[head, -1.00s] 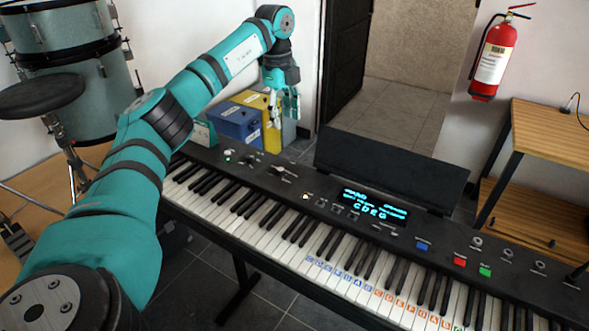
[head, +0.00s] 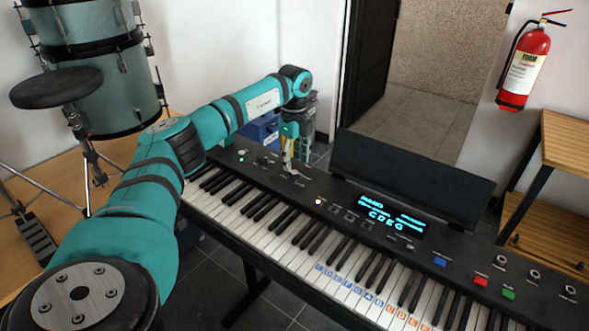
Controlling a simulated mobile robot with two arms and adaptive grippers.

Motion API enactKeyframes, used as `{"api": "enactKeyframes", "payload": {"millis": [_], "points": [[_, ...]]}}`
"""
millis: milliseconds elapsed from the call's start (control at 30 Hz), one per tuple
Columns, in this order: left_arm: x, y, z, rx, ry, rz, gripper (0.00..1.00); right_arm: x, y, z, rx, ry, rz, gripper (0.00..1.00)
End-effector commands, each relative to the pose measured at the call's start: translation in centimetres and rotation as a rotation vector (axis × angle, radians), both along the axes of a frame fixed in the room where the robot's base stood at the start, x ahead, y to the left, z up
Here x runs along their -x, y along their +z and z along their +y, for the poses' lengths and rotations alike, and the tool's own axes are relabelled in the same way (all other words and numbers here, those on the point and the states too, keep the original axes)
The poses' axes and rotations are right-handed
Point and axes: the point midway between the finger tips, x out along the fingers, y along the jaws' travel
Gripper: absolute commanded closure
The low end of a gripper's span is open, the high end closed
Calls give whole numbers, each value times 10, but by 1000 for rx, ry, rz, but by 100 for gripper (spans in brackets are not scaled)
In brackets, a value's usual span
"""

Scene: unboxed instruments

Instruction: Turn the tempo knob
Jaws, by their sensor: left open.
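The black keyboard (head: 300,237) runs from the left middle to the lower right in the head view. Its top panel has small controls at the left end (head: 262,160) and several round knobs (head: 533,275) at the right end. The labels are too small to read, so I cannot tell which one is the tempo knob. My left gripper (head: 288,162) is open and points down at the left part of the panel, close above the controls there. Its fingers hide part of the panel, and I cannot tell if they touch it. My right gripper is not in view.
A lit display (head: 380,215) and a black music stand (head: 415,175) sit right of the gripper. Coloured buttons (head: 480,282) lie further right. A blue box (head: 262,130) is behind the arm, drums (head: 105,85) at the left, a wooden shelf (head: 570,140) at the right.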

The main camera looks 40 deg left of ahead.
Motion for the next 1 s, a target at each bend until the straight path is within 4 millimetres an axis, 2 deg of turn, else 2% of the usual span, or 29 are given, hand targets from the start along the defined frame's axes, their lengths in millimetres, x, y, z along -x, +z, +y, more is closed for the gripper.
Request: {"api": "enactKeyframes", "payload": {"millis": [100, 233, 433, 633, 900, 967, 1000], "points": [[0, -20, 0, 0, -1, 2, 55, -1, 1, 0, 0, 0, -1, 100], [0, -33, 0, 0, -1, 1, 55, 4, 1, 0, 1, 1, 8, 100], [0, -40, 0, 1, -1, -1, 55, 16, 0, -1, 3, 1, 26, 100], [0, -40, 0, 1, -1, -1, 56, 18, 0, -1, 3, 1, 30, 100], [0, -39, 0, 1, -1, -1, 91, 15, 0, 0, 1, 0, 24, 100], [0, -39, 0, 1, -1, -1, 99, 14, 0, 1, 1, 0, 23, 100], [0, -39, 0, 1, -1, -1, 100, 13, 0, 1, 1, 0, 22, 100]]}}
